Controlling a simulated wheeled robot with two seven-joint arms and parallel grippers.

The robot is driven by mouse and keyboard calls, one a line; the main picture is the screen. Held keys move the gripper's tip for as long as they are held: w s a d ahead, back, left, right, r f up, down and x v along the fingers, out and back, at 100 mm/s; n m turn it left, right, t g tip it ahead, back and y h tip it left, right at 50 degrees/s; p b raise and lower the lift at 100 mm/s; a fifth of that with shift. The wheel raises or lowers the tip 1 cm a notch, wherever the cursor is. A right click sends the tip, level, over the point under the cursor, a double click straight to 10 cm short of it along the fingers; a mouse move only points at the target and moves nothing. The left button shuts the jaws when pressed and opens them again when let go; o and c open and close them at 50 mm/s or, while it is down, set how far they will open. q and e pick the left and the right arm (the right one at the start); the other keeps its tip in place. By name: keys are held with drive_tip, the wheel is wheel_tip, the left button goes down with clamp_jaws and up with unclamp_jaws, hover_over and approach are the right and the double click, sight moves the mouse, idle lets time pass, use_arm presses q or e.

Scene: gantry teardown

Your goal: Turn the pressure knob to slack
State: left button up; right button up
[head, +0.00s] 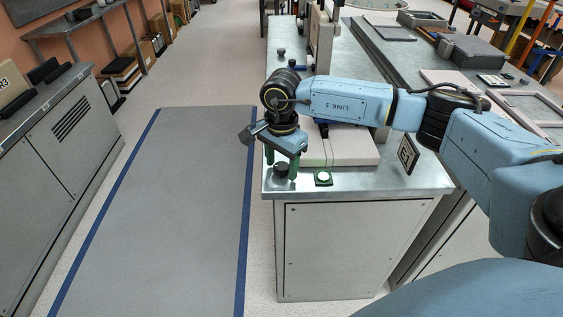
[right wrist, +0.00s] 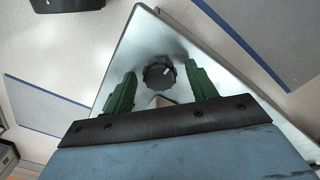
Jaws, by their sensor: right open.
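The black pressure knob (head: 282,171) stands on the near left corner of the metal bench top (head: 400,183). In the right wrist view the knob (right wrist: 159,74) is round and ridged, with a light mark on its upper right part. My right gripper (head: 282,164) points down over that corner. Its green fingers are open, one on each side of the knob. In the right wrist view the right gripper (right wrist: 160,88) shows a gap between each finger and the knob. My left gripper is not in view.
A green button box with a white top (head: 323,178) sits just right of the knob. A pale block (head: 350,147) lies behind it, and a marked plate (head: 408,154) stands to the right. A grey floor mat with blue edges (head: 180,190) is clear.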

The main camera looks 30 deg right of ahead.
sight(281, 166)
drive_tip(key=shift+r, duration=0.3)
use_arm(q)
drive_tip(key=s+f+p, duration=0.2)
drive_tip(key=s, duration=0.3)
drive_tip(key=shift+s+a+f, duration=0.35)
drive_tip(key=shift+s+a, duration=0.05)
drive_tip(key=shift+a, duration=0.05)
use_arm(e)
wheel_tip(281, 166, up, 13)
